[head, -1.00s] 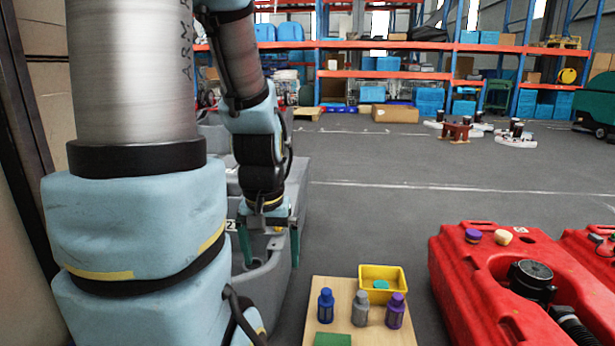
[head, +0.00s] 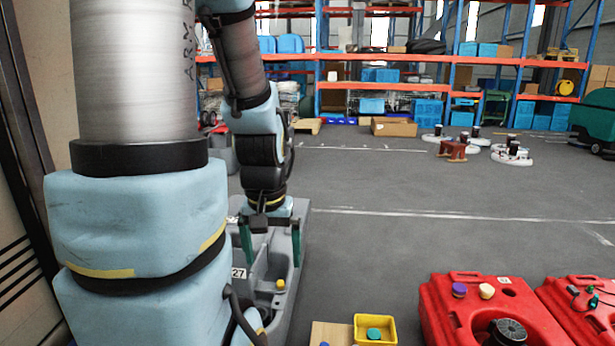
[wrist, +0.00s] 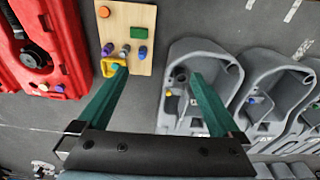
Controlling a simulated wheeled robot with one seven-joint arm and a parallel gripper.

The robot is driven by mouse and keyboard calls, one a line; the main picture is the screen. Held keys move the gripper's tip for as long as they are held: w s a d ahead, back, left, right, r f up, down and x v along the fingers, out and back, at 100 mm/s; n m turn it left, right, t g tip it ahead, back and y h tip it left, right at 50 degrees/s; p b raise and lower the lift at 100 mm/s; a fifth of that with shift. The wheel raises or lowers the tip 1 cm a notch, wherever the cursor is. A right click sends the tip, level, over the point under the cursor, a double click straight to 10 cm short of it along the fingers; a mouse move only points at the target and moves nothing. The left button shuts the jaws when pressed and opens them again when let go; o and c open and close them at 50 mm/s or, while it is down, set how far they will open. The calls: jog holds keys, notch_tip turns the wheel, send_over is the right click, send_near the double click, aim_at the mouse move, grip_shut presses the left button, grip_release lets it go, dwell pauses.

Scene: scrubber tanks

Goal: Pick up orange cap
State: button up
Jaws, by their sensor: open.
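A small round orange piece (wrist: 103,11), which looks like a cap, lies on the wooden board (wrist: 116,27) at the top of the wrist view. It is outside the head view. A yellow-orange cap (head: 280,284) sits on the grey tank (head: 300,222) in the head view, and it also shows in the wrist view (wrist: 168,93). My gripper (head: 271,262) is open and empty, its two green fingers spread above the grey tank. In the wrist view the fingers (wrist: 159,73) lie to either side of a clear gap, apart from both orange-coloured pieces.
A yellow bin (head: 358,325) with a teal piece stands on the board's edge. A red tank (head: 440,318) with a purple cap (head: 459,290) and a cream cap (head: 487,291) stands at right. More grey tanks (wrist: 275,80) line the wrist view's right.

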notch_tip(320, 180, up, 8)
jog(key=p, duration=0.5)
jog(key=shift+f, duration=0.2)
